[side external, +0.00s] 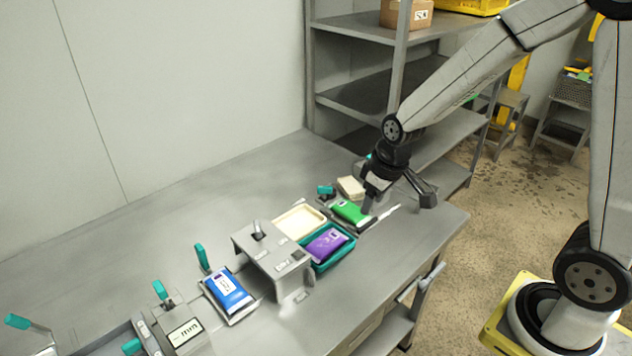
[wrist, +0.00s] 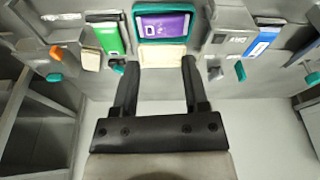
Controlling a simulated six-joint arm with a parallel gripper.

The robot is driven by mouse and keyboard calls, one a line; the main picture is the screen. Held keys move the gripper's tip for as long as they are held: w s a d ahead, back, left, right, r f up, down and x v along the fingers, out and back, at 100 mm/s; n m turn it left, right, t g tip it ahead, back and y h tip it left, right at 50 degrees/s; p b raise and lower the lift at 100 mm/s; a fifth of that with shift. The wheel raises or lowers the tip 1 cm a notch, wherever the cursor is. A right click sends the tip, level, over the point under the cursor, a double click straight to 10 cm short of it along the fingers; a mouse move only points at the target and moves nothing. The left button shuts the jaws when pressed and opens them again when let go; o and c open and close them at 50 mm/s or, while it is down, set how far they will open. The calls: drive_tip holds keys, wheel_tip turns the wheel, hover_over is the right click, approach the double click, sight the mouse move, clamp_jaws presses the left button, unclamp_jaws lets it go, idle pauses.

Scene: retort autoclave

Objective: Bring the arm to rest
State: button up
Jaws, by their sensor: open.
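My gripper (side external: 399,200) is open and empty above the right end of the steel bench, close to the green pouch (side external: 350,213). In the wrist view its two fingers (wrist: 162,84) are spread apart with nothing between them. The purple pouch (side external: 326,243) lies in a teal tray (side external: 337,260), and it also shows in the wrist view (wrist: 163,25). The blue pouch (side external: 229,291) lies at the left of the grey box-shaped fixture (side external: 275,260). An empty cream tray (side external: 299,222) sits behind the purple pouch.
A grey device with teal handles (side external: 175,325) stands at the bench's near left. A shelf rack (side external: 365,95) stands behind the bench, close to my arm. A small cream block (side external: 351,187) lies near the gripper. The back left of the bench (side external: 160,225) is clear.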

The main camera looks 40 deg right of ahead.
drive_tip(key=s+a+m, duration=0.1)
drive_tip(key=s+a, duration=0.1)
drive_tip(key=s, duration=0.6)
drive_tip(key=shift+s+f+m, duration=0.15)
drive_tip(key=shift+s+m, duration=0.05)
drive_tip(key=shift+m, duration=0.1)
idle(0.7)
